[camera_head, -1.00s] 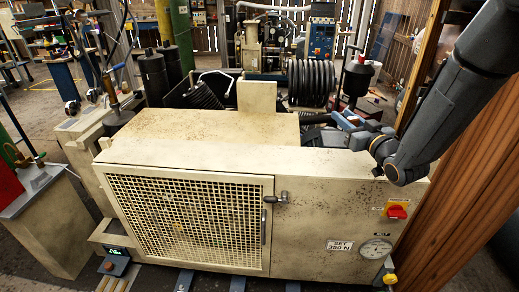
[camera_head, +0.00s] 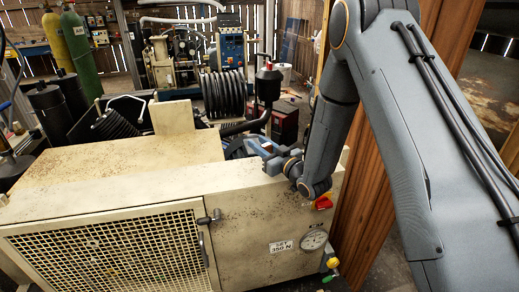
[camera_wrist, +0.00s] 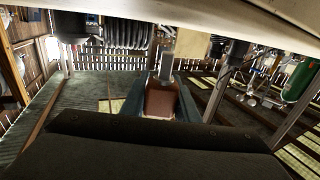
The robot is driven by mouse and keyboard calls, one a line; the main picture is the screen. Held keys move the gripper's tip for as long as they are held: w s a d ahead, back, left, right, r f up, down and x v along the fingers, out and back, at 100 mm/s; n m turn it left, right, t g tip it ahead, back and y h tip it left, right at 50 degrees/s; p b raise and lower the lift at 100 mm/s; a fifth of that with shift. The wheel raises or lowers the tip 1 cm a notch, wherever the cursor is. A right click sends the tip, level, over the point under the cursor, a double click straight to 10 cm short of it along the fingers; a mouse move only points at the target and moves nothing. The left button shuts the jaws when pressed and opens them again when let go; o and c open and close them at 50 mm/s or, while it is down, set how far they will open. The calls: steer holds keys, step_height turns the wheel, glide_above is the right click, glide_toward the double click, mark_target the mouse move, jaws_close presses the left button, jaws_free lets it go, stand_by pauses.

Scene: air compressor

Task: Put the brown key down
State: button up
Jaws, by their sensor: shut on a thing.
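The brown key (camera_wrist: 160,102) shows in the wrist view as a brown block with a grey metal end (camera_wrist: 166,66). My gripper (camera_wrist: 163,92) is shut on it, with one blue-grey finger on each side. In the head view, my gripper (camera_head: 260,149) is behind the top right edge of the cream compressor cabinet (camera_head: 240,215), close to its back side. The key cannot be made out in the head view. I cannot tell whether the key touches anything besides the fingers.
The cabinet front has a mesh door (camera_head: 110,255), a red switch (camera_head: 323,202) and a pressure gauge (camera_head: 314,240). A coiled black hose (camera_head: 228,95) is behind my gripper. A wooden post (camera_head: 365,210) stands close to the right of the cabinet. Gas cylinders (camera_head: 80,50) stand at the back left.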

steer(key=shift+f, duration=1.15)
steer(key=shift+f, duration=0.1)
steer(key=o, duration=1.1)
steer(key=shift+c, duration=0.2)
steer(key=shift+r+p, duration=0.2)
steer(key=shift+p, duration=0.1)
steer(key=b+v, duration=0.3)
steer(key=v, duration=0.7)
steer(key=shift+s+d+f+b, duration=0.15)
steer(key=shift+b, duration=0.2)
steer(key=shift+v, duration=0.75)
